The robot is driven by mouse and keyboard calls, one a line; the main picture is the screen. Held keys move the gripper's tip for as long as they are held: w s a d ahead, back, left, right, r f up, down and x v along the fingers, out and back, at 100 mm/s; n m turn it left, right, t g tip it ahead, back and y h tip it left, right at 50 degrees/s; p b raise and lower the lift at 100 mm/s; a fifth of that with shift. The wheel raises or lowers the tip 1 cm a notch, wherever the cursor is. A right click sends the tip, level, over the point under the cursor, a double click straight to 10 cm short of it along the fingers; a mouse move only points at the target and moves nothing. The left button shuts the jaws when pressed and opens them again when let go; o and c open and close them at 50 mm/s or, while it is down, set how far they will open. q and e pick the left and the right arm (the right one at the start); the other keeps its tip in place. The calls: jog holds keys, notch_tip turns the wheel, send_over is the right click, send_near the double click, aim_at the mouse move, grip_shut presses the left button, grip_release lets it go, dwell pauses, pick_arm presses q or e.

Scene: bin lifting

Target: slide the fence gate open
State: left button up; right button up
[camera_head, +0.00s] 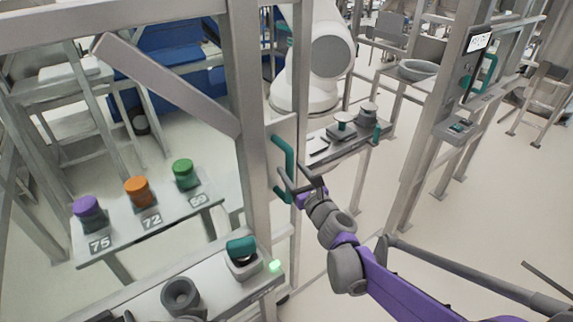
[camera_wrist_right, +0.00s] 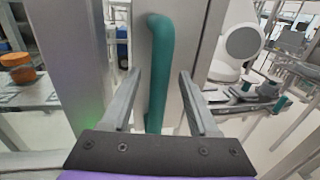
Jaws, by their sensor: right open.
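The grey metal fence gate (camera_head: 252,110) stands upright left of centre in the head view, with a slanted bar on its left. A teal vertical handle (camera_head: 289,158) is fixed to a plate at its edge. My right gripper (camera_head: 281,180) is at the lower part of this handle, with its fingers spread. In the right wrist view the handle (camera_wrist_right: 158,55) runs between the two open fingers (camera_wrist_right: 159,82), with gaps on both sides. Whether the fingers touch it is not clear. My left gripper is not clearly visible.
Behind stand a white robot arm (camera_head: 305,85) and a side table (camera_head: 350,148). A table with coloured jars (camera_head: 137,190) is at left.

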jog(key=shift+v, duration=2.8)
